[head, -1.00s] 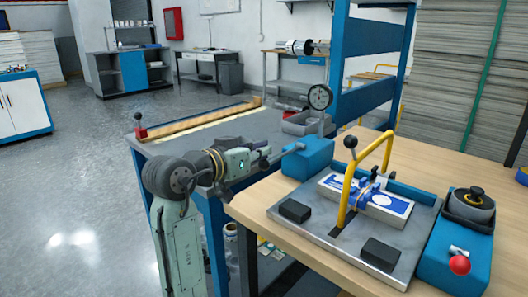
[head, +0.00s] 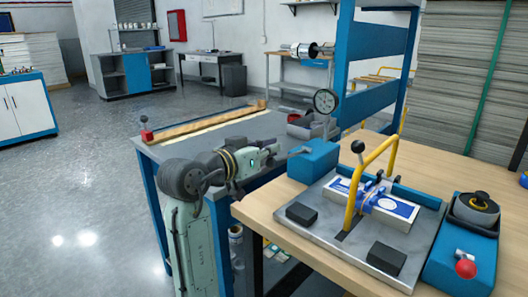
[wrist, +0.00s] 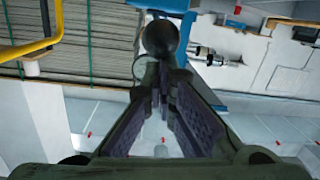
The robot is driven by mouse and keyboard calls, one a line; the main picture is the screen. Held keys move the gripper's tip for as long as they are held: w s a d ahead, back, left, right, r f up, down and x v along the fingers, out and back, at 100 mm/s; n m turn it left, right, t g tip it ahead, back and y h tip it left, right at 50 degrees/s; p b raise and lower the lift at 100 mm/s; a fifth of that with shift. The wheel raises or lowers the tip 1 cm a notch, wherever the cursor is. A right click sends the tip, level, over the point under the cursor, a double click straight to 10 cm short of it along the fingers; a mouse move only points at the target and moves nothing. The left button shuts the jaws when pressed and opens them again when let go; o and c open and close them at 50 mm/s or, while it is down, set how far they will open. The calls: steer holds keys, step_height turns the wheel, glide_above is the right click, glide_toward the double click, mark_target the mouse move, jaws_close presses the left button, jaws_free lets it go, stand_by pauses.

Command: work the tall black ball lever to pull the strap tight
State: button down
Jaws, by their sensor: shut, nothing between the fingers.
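The tall black ball lever (head: 358,147) stands upright beside the yellow arch (head: 372,170) on the strapping fixture. A strap holds a blue-and-white box (head: 382,203) on the fixture's grey plate (head: 325,232). My gripper (head: 277,151) is to the left of the lever in the head view, close to the blue block; its fingertips are small there. In the wrist view my gripper (wrist: 160,75) is shut with nothing held. A dark ball (wrist: 160,38) shows just past the fingertips; I cannot tell whether they touch it.
A blue block (head: 317,160) stands at the plate's back left. A dial gauge (head: 326,101) rises behind it. Two black pads (head: 384,257) lie on the plate. A blue unit with a red ball handle (head: 466,270) is at the right. The wooden bench (head: 275,208) has bare room at left.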

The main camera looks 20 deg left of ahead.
steer(key=r+b+v, duration=0.1)
steer(key=r+v, duration=0.1)
steer(key=v, duration=0.7)
steer(key=shift+s, duration=0.2)
steer(key=shift+a, duration=0.15)
